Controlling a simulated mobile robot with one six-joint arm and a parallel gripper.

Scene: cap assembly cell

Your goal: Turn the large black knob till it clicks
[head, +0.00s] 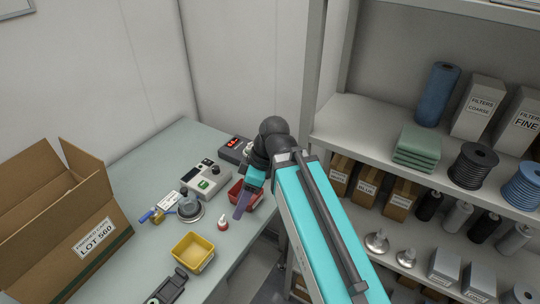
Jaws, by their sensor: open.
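A round grey fixture stands on the table left of my arm, with a dark rounded top (188,206); this may be the large black knob, but it is too small to be sure. Behind it is a light grey box (206,182) with a green button and small dark parts on its top. My wrist partly hides a red bin (236,193).
A large open carton (65,228) fills the left. A dark unit with a red display (234,148) is at the back. Loaded shelves (340,126) stand at right.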

